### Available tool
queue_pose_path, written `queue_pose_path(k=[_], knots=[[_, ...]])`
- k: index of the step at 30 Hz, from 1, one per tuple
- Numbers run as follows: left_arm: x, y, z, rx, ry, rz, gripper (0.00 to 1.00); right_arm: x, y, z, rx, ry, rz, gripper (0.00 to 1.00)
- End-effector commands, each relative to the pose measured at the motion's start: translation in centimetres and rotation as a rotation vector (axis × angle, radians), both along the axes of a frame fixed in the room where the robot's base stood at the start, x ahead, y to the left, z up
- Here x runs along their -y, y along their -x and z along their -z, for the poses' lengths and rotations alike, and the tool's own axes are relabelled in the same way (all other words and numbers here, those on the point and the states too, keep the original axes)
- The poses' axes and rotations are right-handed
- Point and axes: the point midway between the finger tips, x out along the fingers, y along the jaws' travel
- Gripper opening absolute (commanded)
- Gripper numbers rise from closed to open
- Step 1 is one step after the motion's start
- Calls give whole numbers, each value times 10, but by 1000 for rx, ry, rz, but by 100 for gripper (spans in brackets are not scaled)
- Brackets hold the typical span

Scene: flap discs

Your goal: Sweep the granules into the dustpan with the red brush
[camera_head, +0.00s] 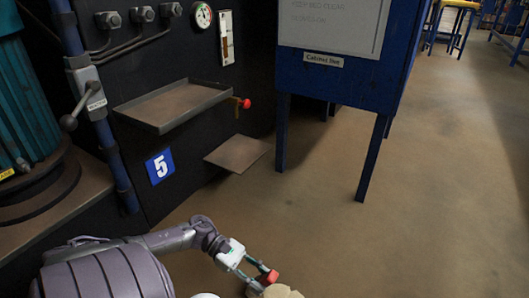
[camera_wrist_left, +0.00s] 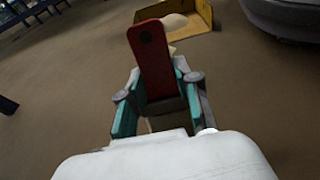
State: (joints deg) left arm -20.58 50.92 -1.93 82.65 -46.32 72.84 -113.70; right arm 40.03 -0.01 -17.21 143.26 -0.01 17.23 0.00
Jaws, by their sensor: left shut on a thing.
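My left gripper (camera_head: 257,279) is shut on the red brush (camera_head: 268,275) at the bottom of the head view. In the left wrist view the brush's red handle (camera_wrist_left: 154,55) stands up between the teal fingers of my left gripper (camera_wrist_left: 155,108). A little of something pale shows beside the handle; I cannot tell if it is bristles. The yellow dustpan (camera_wrist_left: 206,13) lies on the floor beyond the brush in the left wrist view. A pale, rounded heap (camera_wrist_left: 173,21), perhaps the granules, shows at the dustpan; single grains cannot be made out. My right gripper is not in view.
A dark machine with a grey tray shelf (camera_head: 172,106) and a low flat plate (camera_head: 238,153) stands at the left. A blue cabinet on legs (camera_head: 330,80) stands behind. The brown floor (camera_head: 430,210) is open to the right.

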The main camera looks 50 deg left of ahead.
Motion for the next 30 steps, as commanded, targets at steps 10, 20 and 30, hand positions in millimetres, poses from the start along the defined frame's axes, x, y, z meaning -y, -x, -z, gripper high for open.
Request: queue_pose_path(k=[10,20,30], knots=[[1,-1,-3,0,0,0,0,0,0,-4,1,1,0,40],[1,-1,6,0,1,-1,0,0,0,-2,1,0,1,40],[2,-1,11,0,0,-1,0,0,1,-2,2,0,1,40]])
